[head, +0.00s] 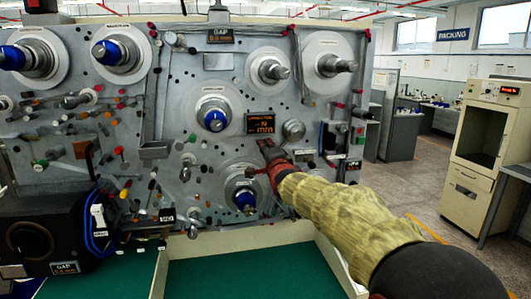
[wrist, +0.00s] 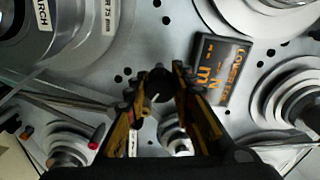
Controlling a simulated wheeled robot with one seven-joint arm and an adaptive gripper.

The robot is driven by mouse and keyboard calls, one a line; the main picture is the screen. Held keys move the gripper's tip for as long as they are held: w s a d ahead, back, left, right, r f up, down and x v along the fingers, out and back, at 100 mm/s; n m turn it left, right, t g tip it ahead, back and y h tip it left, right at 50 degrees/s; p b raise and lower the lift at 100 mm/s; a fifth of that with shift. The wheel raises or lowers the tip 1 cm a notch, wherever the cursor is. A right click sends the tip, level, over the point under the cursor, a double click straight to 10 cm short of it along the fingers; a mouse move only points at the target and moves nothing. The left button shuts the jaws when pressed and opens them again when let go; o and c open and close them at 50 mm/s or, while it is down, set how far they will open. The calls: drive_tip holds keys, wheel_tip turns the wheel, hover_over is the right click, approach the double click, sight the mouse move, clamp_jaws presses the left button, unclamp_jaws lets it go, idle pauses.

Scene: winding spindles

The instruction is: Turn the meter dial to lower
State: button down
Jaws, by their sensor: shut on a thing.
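The meter's dark display (head: 260,123) with orange lettering is on the grey machine panel. It also shows in the wrist view (wrist: 220,68), turned on its side; its first line seems to begin with "LOWE", and the rest is hard to read. My gripper (head: 268,152) reaches in from the lower right, its fingertips just below the display. In the wrist view my gripper (wrist: 160,90) has its two fingers closed in around a small dark round knob (wrist: 161,84), which appears to be the meter dial. A small pale mark shows on it. In the head view my gripper mostly hides this knob.
A round silver knob (head: 293,130) is right of the display. A blue-capped spindle (head: 214,120) is to the left, and another (head: 244,200) below, close to my gripper. Small pegs crowd the panel's left. A green-floored tray (head: 240,277) lies below. Open floor is right.

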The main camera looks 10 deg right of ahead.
drive_tip(key=shift+f, duration=0.1)
idle(0.5)
drive_tip(key=c, duration=1.5)
unclamp_jaws()
drive_tip(key=s, duration=1.2)
